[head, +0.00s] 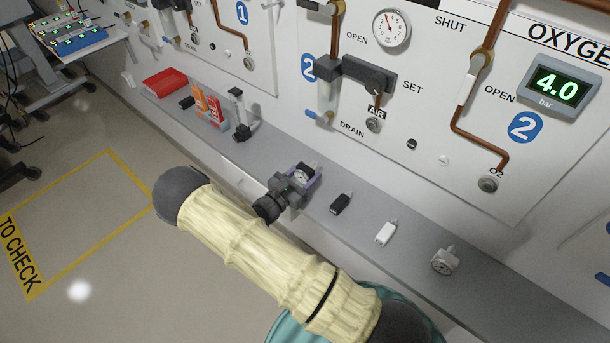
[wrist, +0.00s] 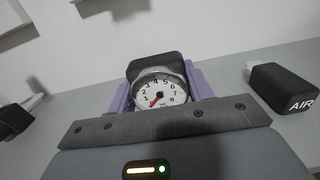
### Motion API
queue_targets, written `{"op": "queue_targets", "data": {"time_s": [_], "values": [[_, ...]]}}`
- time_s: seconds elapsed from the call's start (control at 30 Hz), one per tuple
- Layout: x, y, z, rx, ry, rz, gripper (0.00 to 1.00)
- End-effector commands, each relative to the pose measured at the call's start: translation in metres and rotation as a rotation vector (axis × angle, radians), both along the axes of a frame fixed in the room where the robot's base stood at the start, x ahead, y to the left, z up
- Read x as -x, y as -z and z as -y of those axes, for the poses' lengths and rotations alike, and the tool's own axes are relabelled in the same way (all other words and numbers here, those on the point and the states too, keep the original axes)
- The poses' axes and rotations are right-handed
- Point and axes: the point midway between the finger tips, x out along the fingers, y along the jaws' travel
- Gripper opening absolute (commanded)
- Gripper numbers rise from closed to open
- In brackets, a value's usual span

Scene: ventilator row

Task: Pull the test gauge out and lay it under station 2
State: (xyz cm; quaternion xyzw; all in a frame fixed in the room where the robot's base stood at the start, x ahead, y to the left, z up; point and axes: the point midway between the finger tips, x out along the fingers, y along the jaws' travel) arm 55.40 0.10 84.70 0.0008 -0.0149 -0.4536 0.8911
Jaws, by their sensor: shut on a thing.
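My gripper (head: 303,178) is low over the grey wall shelf, below and slightly left of the air panel of station 2. Its purple fingers (wrist: 196,80) are shut on the test gauge (wrist: 160,93), whose white dial and red needle face the wrist camera. The gauge also shows between the fingers in the head view (head: 301,175). I cannot tell whether it touches the shelf. Station 2 is marked by blue number signs (head: 525,127). Its AIR outlet (head: 373,125) and O2 outlet (head: 488,184) have nothing plugged in.
On the shelf (head: 415,264), right of my gripper, lie a black AIR plug (head: 341,203), a white plug (head: 386,233) and a white round gauge-like piece (head: 444,261).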

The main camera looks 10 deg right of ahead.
Motion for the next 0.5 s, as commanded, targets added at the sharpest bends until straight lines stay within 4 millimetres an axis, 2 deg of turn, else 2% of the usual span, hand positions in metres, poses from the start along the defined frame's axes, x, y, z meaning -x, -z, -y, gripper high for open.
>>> {"op": "queue_targets", "data": {"time_s": [0.03, 0.2, 0.23, 0.33, 0.5], "values": [[0.0054, 0.0184, -0.0003, -0.018, 0.001, -0.030, 0.09], [0.0057, 0.0192, 0.0000, -0.018, 0.002, -0.030, 0.09], [0.0057, 0.0194, 0.0002, -0.018, 0.002, -0.030, 0.54], [0.0059, 0.0197, 0.0004, -0.017, 0.003, -0.030, 0.74], [0.0061, 0.0202, 0.0008, -0.017, 0.003, -0.030, 0.76]]}}
